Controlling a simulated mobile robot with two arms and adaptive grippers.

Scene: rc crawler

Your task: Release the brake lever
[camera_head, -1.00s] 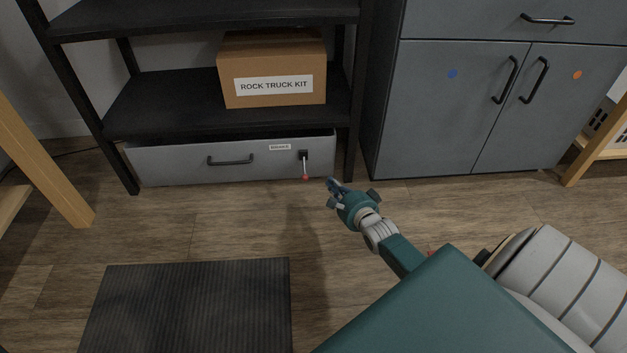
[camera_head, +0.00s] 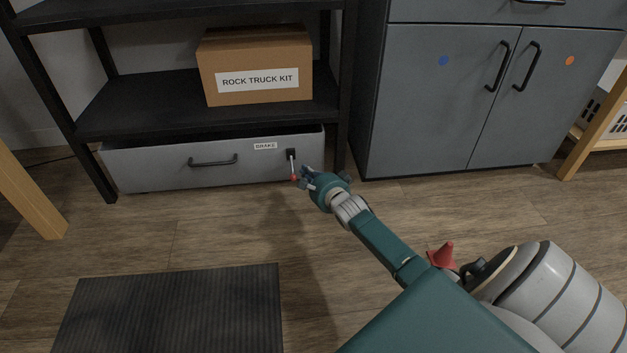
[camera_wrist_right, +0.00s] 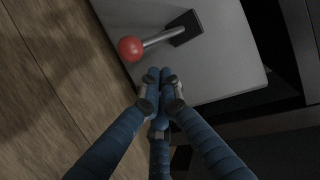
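The brake lever (camera_head: 292,165) is a thin metal rod with a red ball knob, on a black mount at the right end of the grey drawer front (camera_head: 160,165). It hangs down from the mount, beside a "BRAKE" label (camera_head: 265,146). In the right wrist view the lever (camera_wrist_right: 156,40) shows clear of the fingers. My right gripper (camera_head: 304,174) is just right of the knob. In the right wrist view its blue fingertips (camera_wrist_right: 160,77) are together, with nothing between them, close to the knob but apparently apart from it. My left gripper is not in view.
The drawer sits under a black shelf unit holding a "ROCK TRUCK KIT" box (camera_head: 256,66). A shelf post (camera_head: 341,90) stands just right of the lever. A grey cabinet (camera_head: 430,100) stands further right. A dark mat (camera_head: 170,315) lies on open floor.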

